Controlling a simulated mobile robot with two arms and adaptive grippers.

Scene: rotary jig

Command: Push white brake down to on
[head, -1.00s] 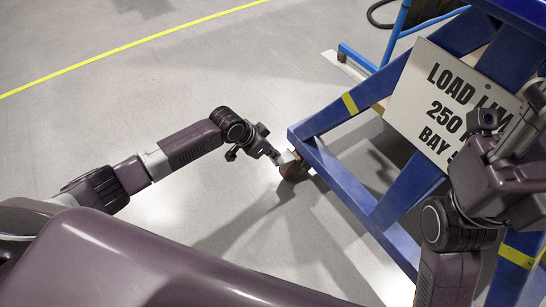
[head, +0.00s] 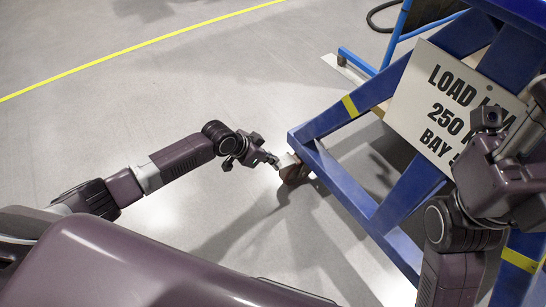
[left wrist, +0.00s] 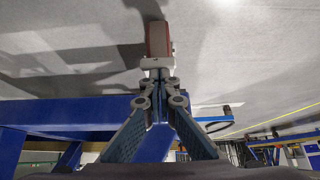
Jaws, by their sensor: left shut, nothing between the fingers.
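The white brake (head: 287,160) is a small pale tab on the caster at the near corner of the blue cart frame.
The blue cart frame (head: 345,185) fills the right side and carries a white load-limit sign (head: 440,105). A thinner blue stand (head: 395,45) is behind it. The grey floor to the left is clear, with a yellow line (head: 130,48) across it.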

